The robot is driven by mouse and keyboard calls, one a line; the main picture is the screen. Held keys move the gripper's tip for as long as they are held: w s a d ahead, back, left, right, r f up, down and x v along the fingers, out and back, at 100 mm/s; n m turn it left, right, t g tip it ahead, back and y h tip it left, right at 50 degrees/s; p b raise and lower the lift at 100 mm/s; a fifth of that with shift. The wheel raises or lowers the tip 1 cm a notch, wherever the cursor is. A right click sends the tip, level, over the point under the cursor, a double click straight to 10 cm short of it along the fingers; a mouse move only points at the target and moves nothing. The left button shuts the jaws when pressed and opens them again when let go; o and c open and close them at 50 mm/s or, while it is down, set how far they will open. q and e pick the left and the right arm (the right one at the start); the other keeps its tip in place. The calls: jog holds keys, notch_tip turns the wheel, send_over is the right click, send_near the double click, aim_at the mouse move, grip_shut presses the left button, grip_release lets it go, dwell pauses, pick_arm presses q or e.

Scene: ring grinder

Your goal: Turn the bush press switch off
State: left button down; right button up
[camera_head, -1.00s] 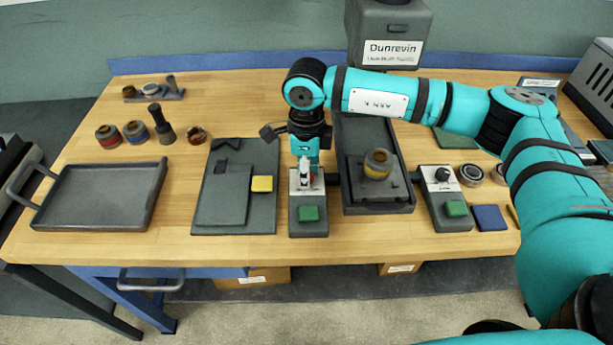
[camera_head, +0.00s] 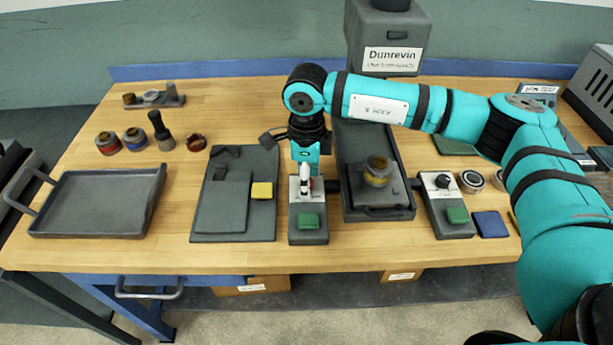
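A grey control box (camera_head: 309,237) with a pale top plate and a green pad (camera_head: 309,221) stands at the front middle of the bench. A second control box (camera_head: 447,212) with a black knob (camera_head: 443,181) and a green pad stands to the right. I cannot read which box belongs to the bush press. My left gripper is out of view.
A dark tray (camera_head: 376,213) holding a brass-coloured ring part (camera_head: 379,171) lies close right of the middle box. A dark board with a yellow block (camera_head: 262,190) lies close left. An empty grey tray (camera_head: 97,232) is far left. A machine labelled Dunrevin (camera_head: 388,30) stands behind.

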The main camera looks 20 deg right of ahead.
notch_tip(320, 180, up, 12)
dwell(0.6)
